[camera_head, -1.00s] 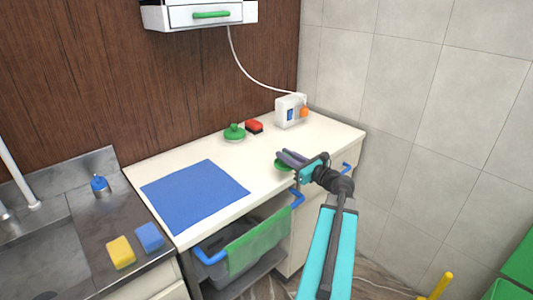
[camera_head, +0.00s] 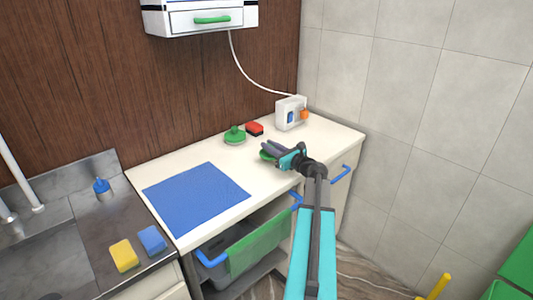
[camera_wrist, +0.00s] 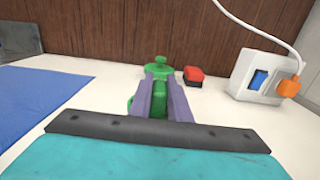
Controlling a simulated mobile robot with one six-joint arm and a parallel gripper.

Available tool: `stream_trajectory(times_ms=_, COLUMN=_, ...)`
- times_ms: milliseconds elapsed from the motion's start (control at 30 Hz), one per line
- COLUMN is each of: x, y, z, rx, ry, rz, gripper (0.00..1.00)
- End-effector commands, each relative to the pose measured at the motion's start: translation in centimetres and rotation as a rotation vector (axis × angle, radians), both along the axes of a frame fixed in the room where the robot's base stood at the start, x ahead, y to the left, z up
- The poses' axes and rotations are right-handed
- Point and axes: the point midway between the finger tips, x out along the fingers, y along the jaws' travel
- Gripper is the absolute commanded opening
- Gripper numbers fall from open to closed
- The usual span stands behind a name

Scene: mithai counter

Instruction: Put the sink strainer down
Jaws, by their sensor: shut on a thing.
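My gripper (camera_head: 271,150) is over the right part of the white counter. It is shut on a green thing, which I take to be the sink strainer (camera_head: 266,156); its edge shows beside and below the fingers. In the wrist view the gripper (camera_wrist: 160,80) has the green strainer (camera_wrist: 159,104) between its two grey fingers, which hide much of it. I cannot tell whether the strainer touches the counter.
A green knobbed lid-like thing (camera_head: 235,136) and a red block (camera_head: 254,128) stand just beyond. A white box with an orange plug (camera_head: 291,112) is at the back right. A blue mat (camera_head: 195,198) lies left. The counter (camera_head: 255,182) is bare between mat and gripper.

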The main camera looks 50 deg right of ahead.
Motion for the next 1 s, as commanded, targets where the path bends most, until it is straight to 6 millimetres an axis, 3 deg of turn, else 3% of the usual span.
stream_trajectory(times_ms=367, x=0.1, y=-0.1, z=0.0, rx=0.000, ry=0.000, rz=-0.001, gripper=0.00)
stream_trajectory(times_ms=567, x=1.4, y=-0.6, z=-0.1, rx=0.000, ry=0.000, rz=0.000, gripper=0.00)
stream_trajectory(times_ms=800, x=1.3, y=-0.5, z=-2.6, rx=0.002, ry=0.001, rz=-0.001, gripper=0.00)
stream_trajectory(times_ms=1000, x=1.3, y=-0.5, z=-3.6, rx=0.000, ry=-0.001, rz=-0.002, gripper=0.00)
